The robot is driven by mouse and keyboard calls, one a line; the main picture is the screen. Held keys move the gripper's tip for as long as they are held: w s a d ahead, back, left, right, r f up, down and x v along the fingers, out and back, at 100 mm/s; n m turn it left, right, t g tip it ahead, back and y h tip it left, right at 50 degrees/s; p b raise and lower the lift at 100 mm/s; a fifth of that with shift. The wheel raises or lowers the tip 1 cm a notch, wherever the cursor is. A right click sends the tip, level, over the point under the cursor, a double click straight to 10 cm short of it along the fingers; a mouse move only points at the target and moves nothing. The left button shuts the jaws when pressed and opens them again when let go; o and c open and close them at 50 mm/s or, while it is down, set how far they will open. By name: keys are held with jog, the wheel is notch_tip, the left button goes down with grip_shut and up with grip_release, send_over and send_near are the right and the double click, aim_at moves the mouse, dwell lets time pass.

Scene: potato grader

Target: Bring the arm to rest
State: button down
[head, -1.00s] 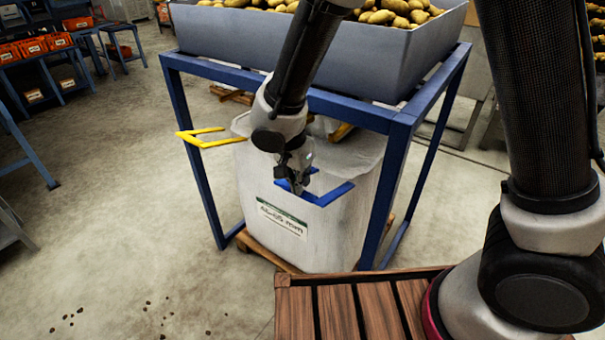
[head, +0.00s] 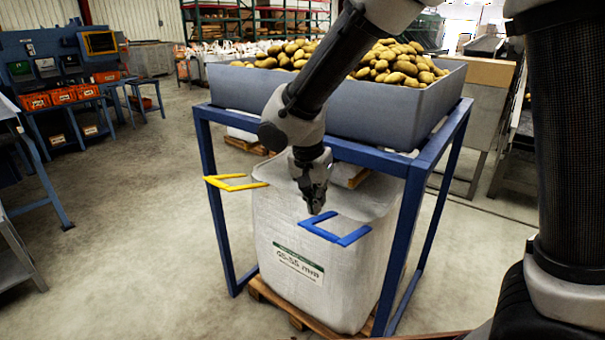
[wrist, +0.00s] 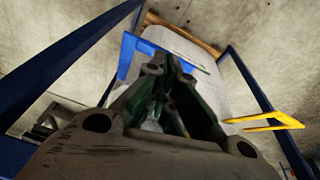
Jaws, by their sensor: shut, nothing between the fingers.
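My gripper (head: 316,208) hangs pointing down in the head view, above the top of a white bulk bag (head: 345,280). It is shut and empty. A blue bracket (head: 350,238) lies just right of and below the fingertips in that view, at the bag's upper edge; I cannot tell whether they touch. A yellow bracket (head: 222,183) sticks out at the bag's upper left. In the wrist view, the gripper (wrist: 168,62) fills the middle, with the blue bracket (wrist: 128,55) to its left and the yellow bracket (wrist: 270,122) to its right.
A blue frame (head: 213,205) stands around the bag and carries a grey bin (head: 265,98) heaped with potatoes (head: 395,65). The bag sits on a wooden pallet (head: 300,315). Orange crates (head: 62,96) stand on a blue bench at left. The concrete floor (head: 150,210) at left is clear.

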jog(key=s+d+r+n, duration=0.2)
jog(key=s+d+r, duration=0.2)
jog(key=d, duration=0.6)
jog(key=s+d+r+n+t+y, duration=0.1)
jog(key=s+d+r, duration=0.4)
jog(key=d, duration=0.5)
jog(key=s+d+r+n+t, duration=0.1)
jog(key=s+d+r+n, duration=0.1)
jog(key=s+d+r, duration=0.3)
jog(key=s+d, duration=0.3)
jog(key=d, duration=0.3)
jog(key=shift+s+r+n+y, duration=0.25)
jog(key=shift+s+n+y, duration=0.05)
jog(key=shift+n+y, duration=0.1)
jog(key=shift+d, duration=0.15)
